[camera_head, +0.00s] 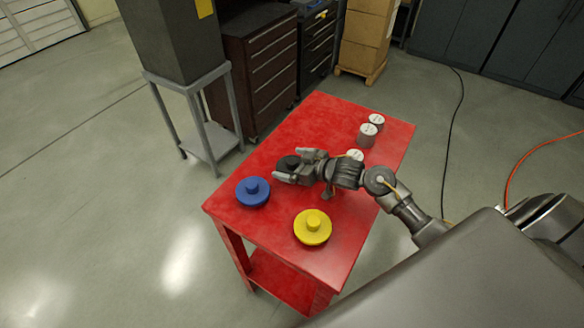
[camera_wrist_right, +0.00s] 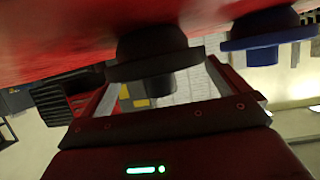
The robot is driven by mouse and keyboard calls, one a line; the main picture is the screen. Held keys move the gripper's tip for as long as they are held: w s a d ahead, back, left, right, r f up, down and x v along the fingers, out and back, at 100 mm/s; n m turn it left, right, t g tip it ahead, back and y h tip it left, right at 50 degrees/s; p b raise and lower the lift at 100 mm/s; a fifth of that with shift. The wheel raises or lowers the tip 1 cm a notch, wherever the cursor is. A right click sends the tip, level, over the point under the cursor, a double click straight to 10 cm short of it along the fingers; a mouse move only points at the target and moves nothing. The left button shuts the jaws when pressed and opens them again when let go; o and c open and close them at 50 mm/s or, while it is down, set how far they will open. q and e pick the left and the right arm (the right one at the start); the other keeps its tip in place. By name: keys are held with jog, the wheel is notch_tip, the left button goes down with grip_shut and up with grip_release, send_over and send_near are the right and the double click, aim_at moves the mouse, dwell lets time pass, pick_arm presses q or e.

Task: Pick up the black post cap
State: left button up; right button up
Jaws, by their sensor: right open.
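The black post cap (camera_head: 287,162) sits on the red table, partly hidden by my right gripper (camera_head: 293,166) in the head view. In the right wrist view, which is upside down, the black post cap (camera_wrist_right: 152,66) shows as a wide disc with a short knob. My right gripper (camera_wrist_right: 160,86) is open there, with the knob appearing between its two fingers. I cannot tell whether the fingers touch it. My left gripper is not in view.
A blue disc with a knob (camera_head: 253,191) stands left of the gripper, and a yellow one (camera_head: 312,228) stands nearer. Several grey, white-topped cylinders (camera_head: 367,135) stand at the right of the red table (camera_head: 318,120). The table's far left part is clear.

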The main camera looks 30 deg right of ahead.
jog(key=c, duration=0.9)
jog(key=shift+s+f, duration=0.15)
jog(key=shift+f, duration=0.1)
jog(key=c, duration=1.2)
jog(key=shift+r, duration=0.25)
jog(key=r, duration=0.1)
jog(key=r+b, duration=0.1)
jog(key=shift+w+d+r, duration=0.1)
jog(key=shift+w+r, duration=0.1)
jog(key=shift+r, duration=0.15)
jog(key=s+a+r, duration=0.2)
jog(key=s+r, duration=0.1)
jog(key=s, duration=0.1)
jog(key=s+a+r, duration=0.2)
jog(key=s+r, duration=0.1)
jog(key=s, duration=0.1)
jog(key=s+a+r+p, duration=0.1)
jog(key=s+a+r, duration=0.1)
jog(key=s+r, duration=0.2)
jog(key=shift+s+a+r, duration=0.1)
jog(key=shift+s+a, duration=0.15)
jog(key=shift+a, duration=0.05)
